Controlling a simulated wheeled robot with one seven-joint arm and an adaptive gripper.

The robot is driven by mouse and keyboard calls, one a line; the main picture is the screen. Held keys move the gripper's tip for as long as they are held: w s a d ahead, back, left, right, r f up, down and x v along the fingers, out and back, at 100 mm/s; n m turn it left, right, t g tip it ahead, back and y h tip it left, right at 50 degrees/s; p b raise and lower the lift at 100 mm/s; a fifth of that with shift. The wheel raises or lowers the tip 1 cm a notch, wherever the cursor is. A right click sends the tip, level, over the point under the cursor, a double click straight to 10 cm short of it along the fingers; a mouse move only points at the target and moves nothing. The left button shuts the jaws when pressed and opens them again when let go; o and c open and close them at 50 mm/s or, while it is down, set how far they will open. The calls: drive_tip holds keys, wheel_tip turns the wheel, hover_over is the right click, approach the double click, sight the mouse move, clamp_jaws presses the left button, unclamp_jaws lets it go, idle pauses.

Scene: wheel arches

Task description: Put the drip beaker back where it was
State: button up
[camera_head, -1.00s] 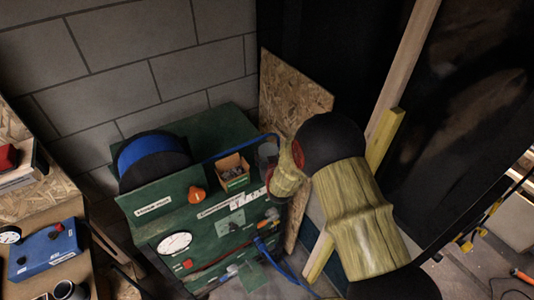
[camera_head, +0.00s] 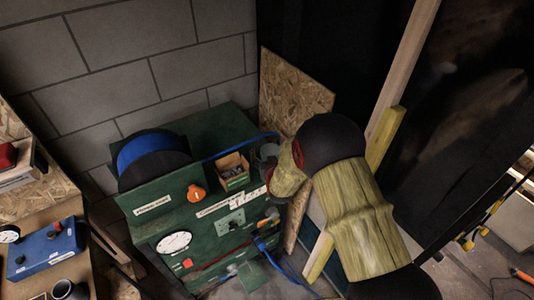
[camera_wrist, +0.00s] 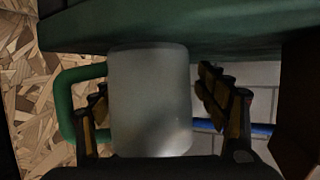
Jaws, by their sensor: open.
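The drip beaker (camera_wrist: 150,100) is a pale, cloudy, translucent cup. In the wrist view it stands between the two fingers of my gripper (camera_wrist: 160,108), which are open, with a dark gap visible on its right side. Its top end meets or lies just in front of a green surface (camera_wrist: 220,25); I cannot tell whether they touch. In the head view the beaker (camera_head: 268,152) shows small and greyish at the right edge of the green machine (camera_head: 215,125), partly covered by my wrist. My fingers are hidden there.
A small cardboard box (camera_head: 233,172) and an orange knob (camera_head: 196,193) sit close left of the beaker. A blue hose (camera_head: 235,149) runs behind the box. A chipboard panel (camera_head: 295,85) stands behind. A green bar (camera_wrist: 70,105) is beside the left finger.

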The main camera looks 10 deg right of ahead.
drive_tip(key=shift+v, duration=4)
